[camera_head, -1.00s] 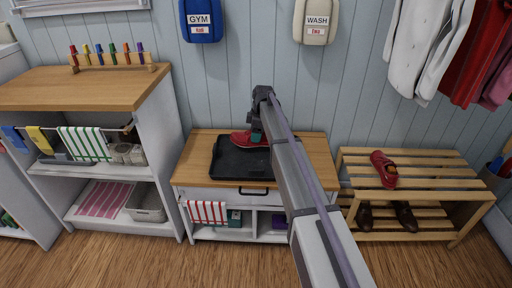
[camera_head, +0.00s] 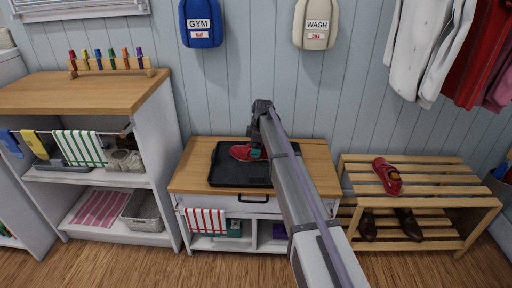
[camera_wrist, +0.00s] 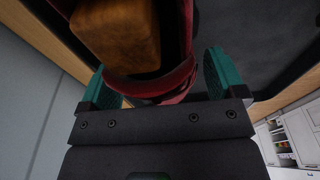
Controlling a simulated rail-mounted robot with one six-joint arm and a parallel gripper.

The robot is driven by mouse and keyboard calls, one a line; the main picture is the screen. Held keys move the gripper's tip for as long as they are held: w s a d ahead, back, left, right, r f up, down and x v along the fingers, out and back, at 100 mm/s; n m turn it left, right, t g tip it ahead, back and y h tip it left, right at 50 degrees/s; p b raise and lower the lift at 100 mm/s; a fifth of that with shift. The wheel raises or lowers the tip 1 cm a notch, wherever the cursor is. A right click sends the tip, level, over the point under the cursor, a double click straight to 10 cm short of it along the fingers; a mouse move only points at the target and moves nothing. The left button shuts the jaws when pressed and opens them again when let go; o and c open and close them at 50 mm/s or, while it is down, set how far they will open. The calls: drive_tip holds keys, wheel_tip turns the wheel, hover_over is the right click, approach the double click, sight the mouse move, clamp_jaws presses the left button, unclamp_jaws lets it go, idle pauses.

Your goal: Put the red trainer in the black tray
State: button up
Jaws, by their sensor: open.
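A red trainer (camera_head: 243,153) lies over the back part of the black tray (camera_head: 225,173), within its outline, on the low cabinet. In the wrist view the trainer (camera_wrist: 172,88) shows its red collar and a brown block inside its opening. My gripper (camera_head: 257,151) is open, its teal fingers (camera_wrist: 160,86) on either side of the trainer's near end. The arm covers part of the tray's right side. Whether the sole rests fully on the tray floor is hard to see.
Another red shoe (camera_head: 386,176) lies on the slatted rack (camera_head: 445,178) at right, above dark brown shoes (camera_head: 408,222). Clear wooden top (camera_head: 319,166) shows right of the tray. A taller shelf unit (camera_head: 160,140) stands at left. Blue (camera_head: 202,35) and cream (camera_head: 316,28) bags hang behind.

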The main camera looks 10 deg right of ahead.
drive_tip(key=shift+r, duration=0.1)
wheel_tip(320, 180, up, 12)
drive_tip(key=d+p, duration=0.2)
drive_tip(key=p, duration=1.1)
drive_tip(key=s+a+m+h, duration=0.2)
drive_tip(key=s+m, duration=1.3)
drive_tip(key=s, duration=2.6)
wheel_tip(320, 180, up, 28)
drive_tip(key=p, duration=2.7)
